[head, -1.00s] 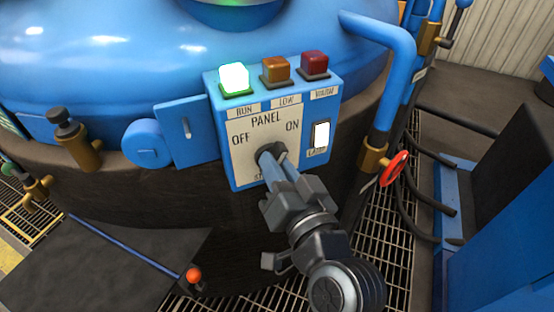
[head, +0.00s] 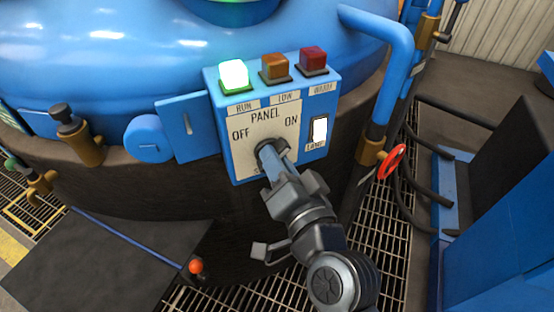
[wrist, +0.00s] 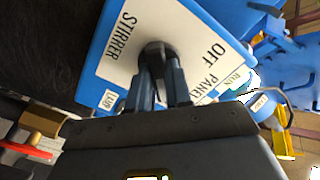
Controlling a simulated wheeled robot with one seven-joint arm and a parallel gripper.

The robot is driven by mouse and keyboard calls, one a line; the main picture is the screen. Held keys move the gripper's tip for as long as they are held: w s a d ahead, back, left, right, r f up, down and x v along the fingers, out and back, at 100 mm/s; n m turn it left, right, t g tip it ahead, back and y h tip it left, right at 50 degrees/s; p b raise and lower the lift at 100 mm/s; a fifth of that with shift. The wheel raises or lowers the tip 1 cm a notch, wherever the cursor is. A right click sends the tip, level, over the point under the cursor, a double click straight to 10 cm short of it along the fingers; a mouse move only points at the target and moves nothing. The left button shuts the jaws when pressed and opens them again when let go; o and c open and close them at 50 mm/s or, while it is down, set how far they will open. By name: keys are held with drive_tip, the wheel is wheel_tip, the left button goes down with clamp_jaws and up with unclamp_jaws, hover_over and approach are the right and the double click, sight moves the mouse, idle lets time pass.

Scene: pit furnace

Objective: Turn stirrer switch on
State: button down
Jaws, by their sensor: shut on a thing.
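The stirrer switch is a black rotary knob (head: 263,147) in the middle of a white panel plate (head: 240,162) marked OFF at left and ON at right. In the wrist view the knob (wrist: 155,52) sits beside the word STIRRER. My gripper (head: 273,155) is at the knob, with its two fingers on either side of it; the fingers also show in the wrist view (wrist: 159,80). They are shut on the knob's grip. The fingers hide much of the knob in the head view, so I cannot tell exactly where it points.
A lit green lamp (head: 234,75), an unlit amber lamp (head: 275,68) and an unlit red lamp (head: 313,62) top the blue box. A lit white rocker switch (head: 320,130) is right of the knob. A red handwheel (head: 391,162) on a pipe stands farther right.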

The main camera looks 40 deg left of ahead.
drive_tip(key=c, duration=1)
unclamp_jaws()
drive_tip(key=shift+c, duration=0.2)
drive_tip(key=b+v, duration=0.1)
drive_tip(key=v, duration=0.6)
drive_tip(key=shift+s+d, duration=0.15)
drive_tip(key=shift+d, duration=0.2)
